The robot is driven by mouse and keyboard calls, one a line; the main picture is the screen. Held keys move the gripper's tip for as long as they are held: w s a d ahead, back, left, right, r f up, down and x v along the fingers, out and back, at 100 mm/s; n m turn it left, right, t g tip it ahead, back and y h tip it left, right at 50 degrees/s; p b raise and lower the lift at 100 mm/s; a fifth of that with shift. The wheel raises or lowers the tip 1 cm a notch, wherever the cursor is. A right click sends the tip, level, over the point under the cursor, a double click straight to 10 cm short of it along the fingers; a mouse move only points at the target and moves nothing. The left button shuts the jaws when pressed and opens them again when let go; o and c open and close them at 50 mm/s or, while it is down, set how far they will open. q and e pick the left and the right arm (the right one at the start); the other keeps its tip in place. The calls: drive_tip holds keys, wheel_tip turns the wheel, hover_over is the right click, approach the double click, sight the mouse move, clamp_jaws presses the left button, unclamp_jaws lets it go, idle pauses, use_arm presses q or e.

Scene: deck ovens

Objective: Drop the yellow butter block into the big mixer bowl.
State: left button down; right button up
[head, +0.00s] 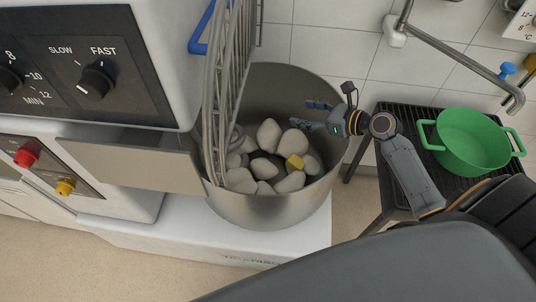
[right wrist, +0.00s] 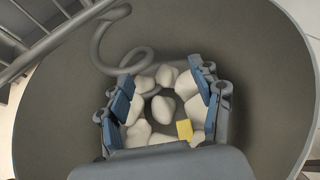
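The yellow butter block (head: 295,161) lies in the big mixer bowl (head: 265,207) among several pale dough lumps (head: 267,134). The block also shows in the right wrist view (right wrist: 185,130), below and to the right of centre. My right gripper (head: 318,115) is over the bowl's right side, above the block and apart from it. In the right wrist view its blue-padded fingers (right wrist: 160,100) are spread wide with nothing between them. My left gripper is in neither view.
A wire guard (head: 222,95) rises at the bowl's left side, and a spiral hook (right wrist: 112,52) reaches into the bowl. The mixer's control panel (head: 75,80) is at left. A green pot (head: 472,142) stands on a dark rack at right, under a tap (head: 470,62).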

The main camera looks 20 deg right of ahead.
drive_tip(key=v, duration=1.2)
drive_tip(key=shift+s, duration=0.1)
